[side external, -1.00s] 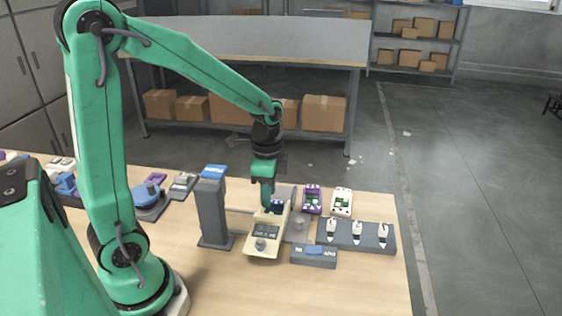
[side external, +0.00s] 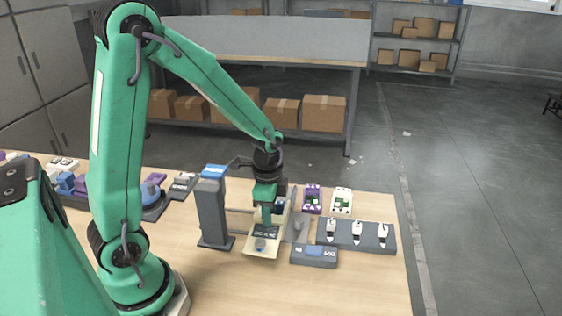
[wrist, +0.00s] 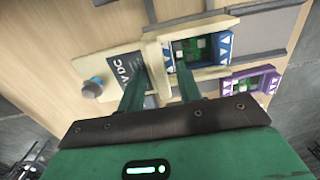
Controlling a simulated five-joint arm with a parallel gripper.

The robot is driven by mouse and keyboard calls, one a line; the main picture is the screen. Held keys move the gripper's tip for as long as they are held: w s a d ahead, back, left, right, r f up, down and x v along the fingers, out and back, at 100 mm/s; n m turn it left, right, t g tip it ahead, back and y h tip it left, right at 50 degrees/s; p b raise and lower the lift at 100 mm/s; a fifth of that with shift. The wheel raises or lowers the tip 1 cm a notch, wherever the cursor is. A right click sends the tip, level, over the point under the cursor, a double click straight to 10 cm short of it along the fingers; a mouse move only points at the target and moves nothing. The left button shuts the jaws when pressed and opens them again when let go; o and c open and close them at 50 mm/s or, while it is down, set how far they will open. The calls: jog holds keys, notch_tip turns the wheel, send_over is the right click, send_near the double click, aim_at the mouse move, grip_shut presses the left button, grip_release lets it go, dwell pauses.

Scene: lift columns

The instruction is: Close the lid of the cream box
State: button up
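The cream box (side external: 262,250) stands on the table in front of my gripper. Its near part has a dark label panel and a blue-grey knob; in the wrist view, the label panel (wrist: 125,72) and knob (wrist: 93,87) are at left. Beside them, an open compartment (wrist: 195,50) shows a green board and blue-white triangles. A cream strip (wrist: 158,72) lies between panel and compartment; I cannot tell if it is the lid. My gripper (side external: 265,226) is low over the box. Its fingers (wrist: 160,90) are apart, one over the panel side, one over the compartment edge. Contact is unclear.
A purple box (side external: 312,198) and another cream box (side external: 341,202) with green inside stand at the back right. A grey rack (side external: 372,243) with several white-handled items is at right. A grey post (side external: 212,210) with a blue top stands close at left. Bare table lies in front.

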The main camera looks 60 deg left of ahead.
grip_shut()
jog(key=shift+w+a, duration=3.25)
grip_release()
jog(key=shift+r, duration=0.15)
jog(key=shift+r, duration=2.85)
